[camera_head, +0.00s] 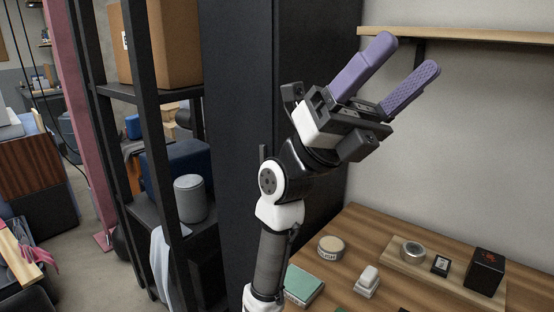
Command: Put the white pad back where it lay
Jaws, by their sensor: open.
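My gripper (408,56) is raised at the upper right, above the wooden table (342,222). Its two purple fingers are apart with nothing between them, and they point up and to the right. A small white object (367,281) with a raised upper part rests on the table near the bottom of the picture, well below my gripper. I cannot tell whether it is the white pad. No other thing on the table is clearly a white pad. The table's near part is cut off by the frame.
A green box (303,285) and a round tan-topped tin (331,248) lie left of the white object. A wooden board (458,284) bears a silver tin (413,251), a small dark card (440,265) and a black box (485,271). A shelf (460,35) is behind my fingers.

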